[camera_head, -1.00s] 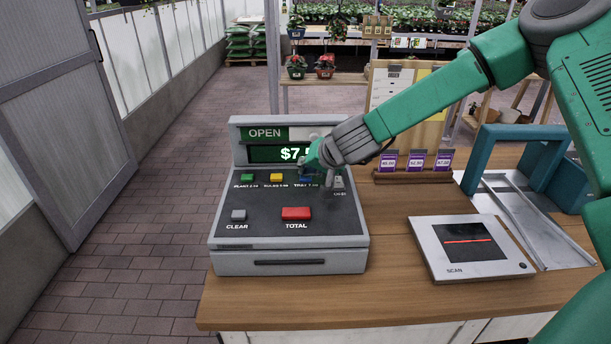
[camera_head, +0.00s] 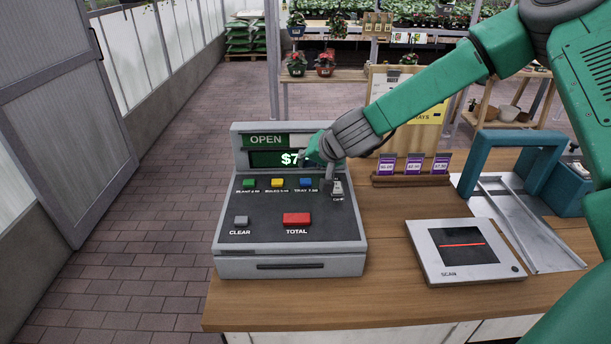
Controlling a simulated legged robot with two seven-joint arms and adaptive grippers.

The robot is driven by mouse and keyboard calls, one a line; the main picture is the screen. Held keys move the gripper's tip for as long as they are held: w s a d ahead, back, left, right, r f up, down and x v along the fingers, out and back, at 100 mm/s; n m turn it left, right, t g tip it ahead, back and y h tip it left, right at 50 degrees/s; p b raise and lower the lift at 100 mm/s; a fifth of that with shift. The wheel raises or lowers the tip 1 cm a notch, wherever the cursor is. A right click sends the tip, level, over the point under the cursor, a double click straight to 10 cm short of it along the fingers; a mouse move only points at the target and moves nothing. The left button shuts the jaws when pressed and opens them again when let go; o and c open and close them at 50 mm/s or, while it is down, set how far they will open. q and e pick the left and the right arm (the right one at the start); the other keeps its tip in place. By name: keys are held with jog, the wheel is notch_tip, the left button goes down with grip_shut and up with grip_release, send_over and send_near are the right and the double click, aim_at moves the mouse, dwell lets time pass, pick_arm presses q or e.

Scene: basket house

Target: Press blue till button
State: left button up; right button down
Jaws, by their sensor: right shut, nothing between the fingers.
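The grey till (camera_head: 290,262) stands on the wooden counter. Its blue button (camera_head: 306,183), labelled TRAY, is at the right end of the top row, beside a yellow button (camera_head: 277,183) and a green button (camera_head: 249,183). My right gripper (camera_head: 330,178) is shut and empty, pointing down over the till's right side. Its fingers are just right of the blue button and appear apart from it, though the height gap is hard to judge. My left gripper is out of view.
A red TOTAL button (camera_head: 297,219) and a grey CLEAR button (camera_head: 240,221) sit lower on the till. A white scanner (camera_head: 430,249), a purple card rack (camera_head: 410,180) and a teal frame (camera_head: 516,138) stand to the right. Wood between till and scanner is clear.

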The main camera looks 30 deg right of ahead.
aim_at(306, 181)
jog(key=shift+r+p, duration=1.2)
jog(key=shift+r, duration=0.4)
jog(key=shift+f, duration=0.1)
jog(key=shift+f, duration=0.1)
